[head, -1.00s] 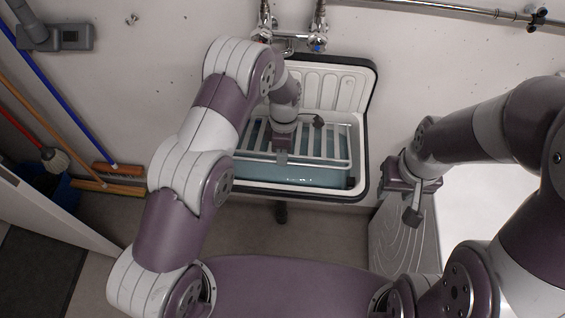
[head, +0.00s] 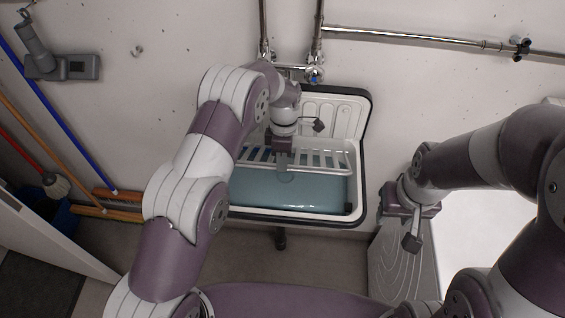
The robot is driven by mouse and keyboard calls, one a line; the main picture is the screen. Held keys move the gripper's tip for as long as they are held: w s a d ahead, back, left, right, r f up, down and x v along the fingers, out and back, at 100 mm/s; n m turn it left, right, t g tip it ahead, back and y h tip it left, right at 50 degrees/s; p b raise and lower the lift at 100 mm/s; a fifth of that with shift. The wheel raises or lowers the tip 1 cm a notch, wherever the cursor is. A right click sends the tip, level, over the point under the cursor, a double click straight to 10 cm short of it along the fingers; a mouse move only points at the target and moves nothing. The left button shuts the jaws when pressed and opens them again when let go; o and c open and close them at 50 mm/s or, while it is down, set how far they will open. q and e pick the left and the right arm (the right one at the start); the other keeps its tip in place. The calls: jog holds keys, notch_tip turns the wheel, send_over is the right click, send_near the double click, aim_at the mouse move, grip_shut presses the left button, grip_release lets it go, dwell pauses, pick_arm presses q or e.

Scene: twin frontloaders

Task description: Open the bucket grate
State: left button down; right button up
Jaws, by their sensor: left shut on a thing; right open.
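The bucket grate (head: 323,160) is a white slatted rack over the sink basin (head: 325,216), in the middle of the head view. It is tilted up toward the back, and the blue-grey inside of the basin shows in front of it. My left gripper (head: 284,166) is shut on the grate near the middle of its front edge; its fingertips are partly hidden by the gripper body. My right gripper (head: 411,240) is open and empty, to the right of the sink and apart from it.
Two taps (head: 315,75) and pipes are on the wall behind the sink. A ribbed grey-white surface (head: 388,270) lies under my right gripper. Brooms (head: 60,110) lean at the left wall. The floor in front of the sink is clear.

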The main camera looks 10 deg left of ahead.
pick_arm(q)
jog(key=shift+w, duration=0.45)
jog(key=c, duration=1.5)
grip_release()
jog(key=shift+w+f, duration=0.1)
jog(key=shift+o, duration=0.5)
jog(key=shift+w+f, duration=0.25)
jog(key=shift+w, duration=0.2)
jog(key=shift+s+r, duration=0.2)
jog(key=shift+s, duration=0.15)
jog(key=shift+c, duration=0.4)
jog(key=shift+w, duration=0.1)
pick_arm(e)
jog(key=shift+w+f, duration=0.15)
jog(key=shift+w, duration=0.3)
pick_arm(q)
jog(key=shift+f, duration=0.1)
